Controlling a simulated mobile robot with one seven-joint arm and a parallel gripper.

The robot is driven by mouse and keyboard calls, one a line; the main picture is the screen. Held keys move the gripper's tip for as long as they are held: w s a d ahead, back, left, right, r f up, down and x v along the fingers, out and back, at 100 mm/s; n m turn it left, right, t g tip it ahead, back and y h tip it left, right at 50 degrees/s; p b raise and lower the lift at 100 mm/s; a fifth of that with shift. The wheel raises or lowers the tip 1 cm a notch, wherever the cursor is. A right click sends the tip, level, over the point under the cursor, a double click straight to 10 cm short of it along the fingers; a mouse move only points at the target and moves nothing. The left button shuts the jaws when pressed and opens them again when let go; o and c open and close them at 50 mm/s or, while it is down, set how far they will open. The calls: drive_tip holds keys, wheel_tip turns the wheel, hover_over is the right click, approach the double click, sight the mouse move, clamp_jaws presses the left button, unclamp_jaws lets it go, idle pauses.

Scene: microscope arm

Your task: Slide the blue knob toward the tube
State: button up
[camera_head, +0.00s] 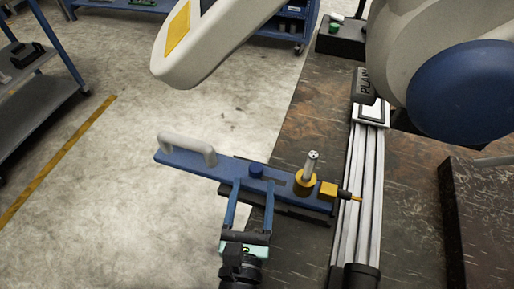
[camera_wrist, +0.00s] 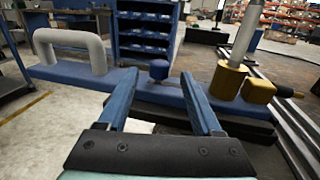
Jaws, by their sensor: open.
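The blue knob (camera_head: 256,170) stands upright on a blue bar (camera_head: 222,167). It also shows in the wrist view (camera_wrist: 159,70), beyond the fingertips and between them. The silver tube (camera_head: 311,165) rises from a yellow base on the bar, to the right of the knob. It also shows in the wrist view (camera_wrist: 245,35). My gripper (camera_head: 254,187) is open and empty, its two blue fingers pointing at the bar. The fingertips are close to the knob on its near side. I cannot tell whether they touch the bar.
A white handle (camera_head: 187,143) arches over the bar's left end. A yellow block (camera_head: 328,190) with a dark fitting sits right of the tube. A silver rail (camera_head: 371,165) runs along the dark table (camera_head: 318,110). Open floor lies left of the table.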

sight(257, 163)
drive_tip(key=w, duration=0.2)
drive_tip(key=w+p, duration=0.1)
drive_tip(key=w, duration=0.2)
drive_tip(key=w+d, duration=0.1)
drive_tip(key=w, duration=0.2)
drive_tip(key=shift+w+p, duration=0.15)
drive_tip(key=shift+p, duration=0.2)
clamp_jaws()
drive_tip(key=shift+a, duration=0.1)
idle(0.9)
